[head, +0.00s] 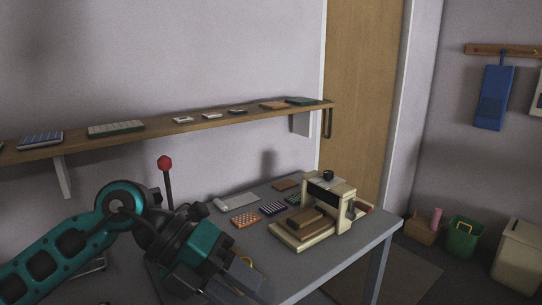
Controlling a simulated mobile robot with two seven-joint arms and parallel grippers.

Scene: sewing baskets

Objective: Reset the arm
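My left arm (85,235), teal and black, comes in from the left and reaches over the near part of the grey table. Its gripper (245,283) points down and to the right near the table's front edge. The fingers are dark and blurred against the tabletop, so I cannot tell whether they are open or shut, or whether they hold anything. A small yellow curved thing (247,262) shows just beyond the gripper; I cannot tell whether they touch. My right arm and gripper are not in view.
A cream machine (330,208) stands on the table (370,235), with small patterned blocks (245,220) left of it. A red-knobbed rod (166,180) rises behind my arm. A wall shelf (215,122) holds several flat items. Bins, including a green one (463,238), stand at right.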

